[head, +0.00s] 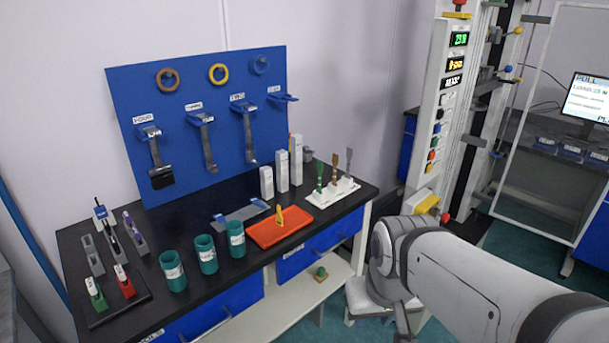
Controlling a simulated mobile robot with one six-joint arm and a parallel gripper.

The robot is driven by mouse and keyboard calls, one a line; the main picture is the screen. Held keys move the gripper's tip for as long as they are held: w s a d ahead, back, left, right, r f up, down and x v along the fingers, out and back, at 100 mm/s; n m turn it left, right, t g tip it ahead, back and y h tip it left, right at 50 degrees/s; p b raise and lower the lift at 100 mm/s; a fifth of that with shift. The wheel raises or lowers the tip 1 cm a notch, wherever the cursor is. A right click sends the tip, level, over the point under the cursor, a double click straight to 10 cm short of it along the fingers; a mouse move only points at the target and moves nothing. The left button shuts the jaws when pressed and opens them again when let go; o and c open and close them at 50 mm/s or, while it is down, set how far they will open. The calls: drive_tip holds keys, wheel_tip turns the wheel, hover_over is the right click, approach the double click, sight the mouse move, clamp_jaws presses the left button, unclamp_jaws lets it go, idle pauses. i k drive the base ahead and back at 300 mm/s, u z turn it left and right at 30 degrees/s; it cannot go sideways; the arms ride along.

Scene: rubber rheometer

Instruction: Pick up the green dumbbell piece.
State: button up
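The green dumbbell piece (320,177) stands upright at the left end of a white holder (328,202) on the right part of the black bench. A brown piece (335,168) and a grey piece (349,161) of similar shape stand to its right in the same holder. My arm enters from the lower right and bends down beyond the bench's right end. A dark part at its low end, possibly my gripper (402,322), shows at the bottom edge, apart from the green piece. Its fingers cannot be made out.
White upright blocks (282,171) stand left of the holder. An orange tray (279,235) with a yellow piece lies in front of them. Teal cups (206,254) stand further left. A blue tool board (190,110) rises behind. A tall testing machine (446,100) stands right of the bench.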

sight(318, 189)
drive_tip(key=z, duration=0.05)
drive_tip(key=i, duration=0.95)
drive_tip(key=u, duration=0.05)
